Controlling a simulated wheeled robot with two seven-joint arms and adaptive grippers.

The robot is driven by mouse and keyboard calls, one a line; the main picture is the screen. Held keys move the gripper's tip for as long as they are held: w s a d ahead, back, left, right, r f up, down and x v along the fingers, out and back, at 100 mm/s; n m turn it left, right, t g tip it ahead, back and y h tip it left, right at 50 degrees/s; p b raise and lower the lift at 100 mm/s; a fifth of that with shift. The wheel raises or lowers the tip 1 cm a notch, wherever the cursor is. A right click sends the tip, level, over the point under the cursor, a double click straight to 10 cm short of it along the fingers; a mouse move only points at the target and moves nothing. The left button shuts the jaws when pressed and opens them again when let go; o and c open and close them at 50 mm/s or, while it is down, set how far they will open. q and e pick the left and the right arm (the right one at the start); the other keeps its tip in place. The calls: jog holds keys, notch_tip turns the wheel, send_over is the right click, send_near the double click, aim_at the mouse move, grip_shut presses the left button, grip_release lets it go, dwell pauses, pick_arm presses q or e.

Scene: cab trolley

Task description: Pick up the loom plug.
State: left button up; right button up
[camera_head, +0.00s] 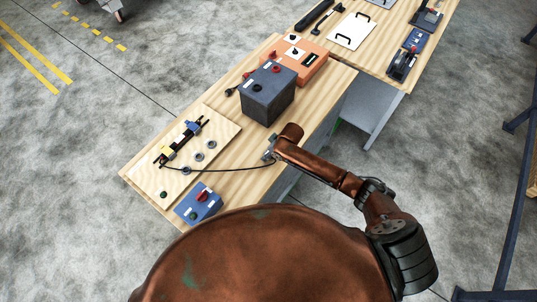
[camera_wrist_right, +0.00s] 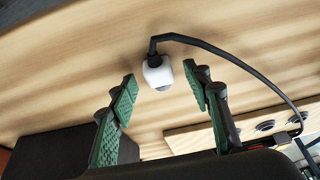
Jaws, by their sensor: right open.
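The loom plug (camera_wrist_right: 157,72) is a small white block on the end of a black cable (camera_wrist_right: 225,55). In the right wrist view it lies on the wooden bench top, between and just beyond the two green-padded fingertips of my right gripper (camera_wrist_right: 161,92). The fingers are apart and I see clear gaps on both sides of the plug. In the head view my right gripper (camera_head: 269,153) is over the bench's near right edge, at the cable's end; the plug is too small to make out there. My left gripper is in neither view.
The cable (camera_head: 225,170) runs left to a wooden board (camera_head: 215,130) with blue and yellow connectors and several round grey sockets. A dark battery box (camera_head: 267,95) stands behind the gripper. A blue switch box (camera_head: 198,205) sits at the front left. Bare wood lies around the plug.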

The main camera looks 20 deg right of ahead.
jog(key=shift+c, duration=0.4)
grip_shut()
jog(key=shift+r, duration=0.1)
jog(key=shift+r, duration=0.25)
notch_tip(320, 180, up, 2)
jog(key=shift+w+r+b, duration=0.1)
jog(key=shift+r+b, duration=0.05)
jog(key=shift+b, duration=0.35)
jog(key=s+a+r+b, duration=0.1)
jog(key=s+a+r, duration=0.1)
jog(key=s+r, duration=0.8)
jog(key=s, duration=0.4)
jog(key=shift+a, duration=0.3)
